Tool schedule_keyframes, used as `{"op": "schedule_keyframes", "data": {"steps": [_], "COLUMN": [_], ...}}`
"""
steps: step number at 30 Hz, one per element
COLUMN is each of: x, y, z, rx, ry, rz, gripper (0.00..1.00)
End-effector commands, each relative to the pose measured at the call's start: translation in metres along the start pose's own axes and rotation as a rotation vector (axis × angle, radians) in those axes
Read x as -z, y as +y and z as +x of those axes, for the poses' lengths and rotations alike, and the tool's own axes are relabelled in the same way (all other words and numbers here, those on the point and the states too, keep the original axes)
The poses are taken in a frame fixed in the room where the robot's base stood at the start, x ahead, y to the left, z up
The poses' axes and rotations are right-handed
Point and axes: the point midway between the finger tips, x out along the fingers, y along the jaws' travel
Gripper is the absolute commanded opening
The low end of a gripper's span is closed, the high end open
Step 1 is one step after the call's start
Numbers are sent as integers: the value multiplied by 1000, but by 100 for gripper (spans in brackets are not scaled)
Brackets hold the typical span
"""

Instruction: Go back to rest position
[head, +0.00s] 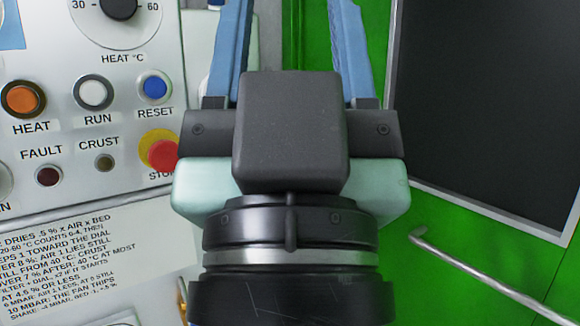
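My gripper (290,20) is in the middle of the head view, seen from behind and pointing up the picture. Its two blue fingers stand wide apart, with only background showing between their visible parts. The fingertips run out of the top of the frame. My gripper body covers part of the right edge of the control panel (75,120). I cannot tell how far it is from the panel. No held object shows.
The panel carries a heat dial (119,8), an orange HEAT button (23,98), a white RUN button (93,93), a blue RESET button (155,87) and a red stop button (160,151). A dark screen (490,90) and a metal rod (480,270) are at right.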

Motion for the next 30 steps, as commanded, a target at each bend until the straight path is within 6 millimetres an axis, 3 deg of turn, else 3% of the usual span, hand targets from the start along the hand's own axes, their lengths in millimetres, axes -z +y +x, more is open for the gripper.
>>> {"op": "schedule_keyframes", "data": {"steps": [1, 21, 30], "x": [22, 160, 192], "y": [0, -1, -1], "z": [24, 172, 206], "rx": [1, 3, 3], "ry": [-1, -4, -4], "rz": [0, 0, 0], "gripper": [55, 55, 55]}}
